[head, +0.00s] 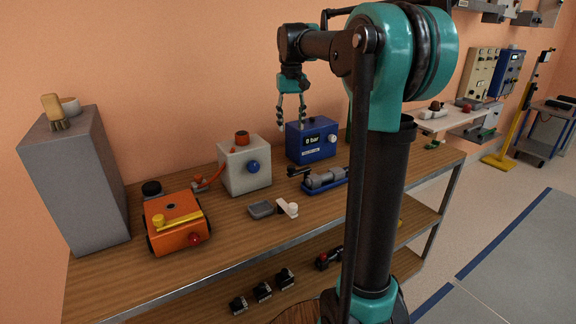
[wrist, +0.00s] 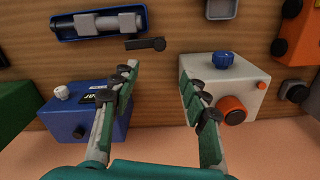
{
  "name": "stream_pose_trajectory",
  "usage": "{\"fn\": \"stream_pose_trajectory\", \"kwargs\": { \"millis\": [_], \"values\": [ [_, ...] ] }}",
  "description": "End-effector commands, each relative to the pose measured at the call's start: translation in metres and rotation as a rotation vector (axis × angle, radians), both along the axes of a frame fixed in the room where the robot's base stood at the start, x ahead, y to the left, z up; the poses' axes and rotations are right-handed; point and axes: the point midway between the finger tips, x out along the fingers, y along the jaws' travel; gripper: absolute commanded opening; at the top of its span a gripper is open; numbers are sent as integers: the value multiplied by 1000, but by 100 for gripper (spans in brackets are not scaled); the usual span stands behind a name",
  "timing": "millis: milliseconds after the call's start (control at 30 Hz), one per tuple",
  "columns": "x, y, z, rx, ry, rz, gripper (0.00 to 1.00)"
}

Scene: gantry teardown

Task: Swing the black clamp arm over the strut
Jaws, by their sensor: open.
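A grey strut (head: 328,179) lies in a blue cradle (head: 318,189) on the wooden bench, in front of the blue gauge box. It also shows at the top left of the wrist view (wrist: 105,24). The black clamp arm (head: 298,172) is at the left end of the cradle in the head view. In the wrist view the clamp arm (wrist: 146,43) points away from the cradle, beside the strut and not across it. My gripper (head: 291,122) is open and empty, pointing down above the bench. In the wrist view its fingertips (wrist: 160,80) are apart, with the clamp arm beyond them.
A blue gauge box (head: 311,142) and a white box (head: 245,168) with a blue knob stand at the back. An orange machine (head: 176,219) is at the left. A small grey tray (head: 261,209) and a white-ended part (head: 288,208) lie in front. Bare bench lies between them.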

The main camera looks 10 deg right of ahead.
Motion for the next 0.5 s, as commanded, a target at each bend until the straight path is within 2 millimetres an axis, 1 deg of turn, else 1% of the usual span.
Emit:
{"fn": "stream_pose_trajectory", "kwargs": {
  "millis": [33,500],
  "values": [
    [0,0,-9,0,0,0,45],
    [0,0,-102,0,-1,0,45]
  ]
}}
